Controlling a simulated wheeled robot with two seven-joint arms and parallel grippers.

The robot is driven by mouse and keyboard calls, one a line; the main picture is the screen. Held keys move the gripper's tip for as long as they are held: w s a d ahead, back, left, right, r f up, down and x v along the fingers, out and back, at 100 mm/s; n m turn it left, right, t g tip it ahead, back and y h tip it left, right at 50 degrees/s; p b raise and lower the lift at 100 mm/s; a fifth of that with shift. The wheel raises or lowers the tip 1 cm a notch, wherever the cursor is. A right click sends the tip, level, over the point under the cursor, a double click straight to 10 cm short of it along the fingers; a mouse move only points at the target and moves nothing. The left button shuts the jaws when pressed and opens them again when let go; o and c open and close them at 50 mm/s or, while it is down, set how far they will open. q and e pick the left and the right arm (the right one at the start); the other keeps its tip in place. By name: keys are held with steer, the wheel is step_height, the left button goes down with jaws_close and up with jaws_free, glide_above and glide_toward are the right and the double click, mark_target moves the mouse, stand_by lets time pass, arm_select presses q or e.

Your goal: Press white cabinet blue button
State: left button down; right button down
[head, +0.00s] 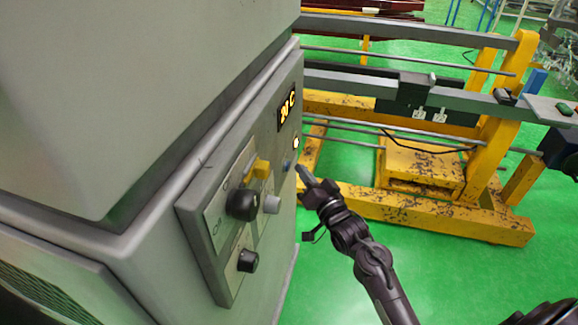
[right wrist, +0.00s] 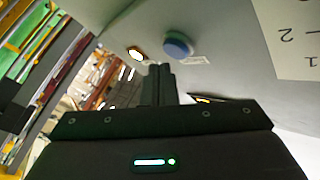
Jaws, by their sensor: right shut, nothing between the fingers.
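The grey-white cabinet (head: 150,120) fills the left of the head view, with a control panel on its right-hand face. The blue button (head: 287,165) is on that panel, below a lit yellow indicator (head: 296,143). My right gripper (head: 301,170) is shut and empty, its tips just to the right of the blue button. In the right wrist view the blue button (right wrist: 177,45) shows just beyond the shut fingertips (right wrist: 159,70), slightly up and right of them. A gap seems to show between tips and button; contact cannot be told for sure. My left gripper is not seen.
The panel also carries a black knob (head: 242,204), a yellow switch (head: 258,168), a grey button (head: 271,204), a lower black knob (head: 248,261) and a lit display (head: 287,108). A yellow metal frame (head: 430,205) stands behind my right arm on the green floor (head: 450,275).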

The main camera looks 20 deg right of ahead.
stand_by(0.4)
steer(key=shift+w+a, duration=0.3)
steer(key=shift+a, duration=0.05)
steer(key=shift+w+a, duration=0.2)
steer(key=shift+a, duration=0.15)
stand_by(0.7)
steer(key=shift+s+d+p, duration=0.45)
steer(key=shift+d+p, duration=0.15)
steer(key=shift+d, duration=0.05)
stand_by(0.3)
steer(key=s+d+p, duration=0.1)
steer(key=d, duration=0.1)
steer(key=s+d, duration=0.2)
steer(key=shift+p, duration=0.35)
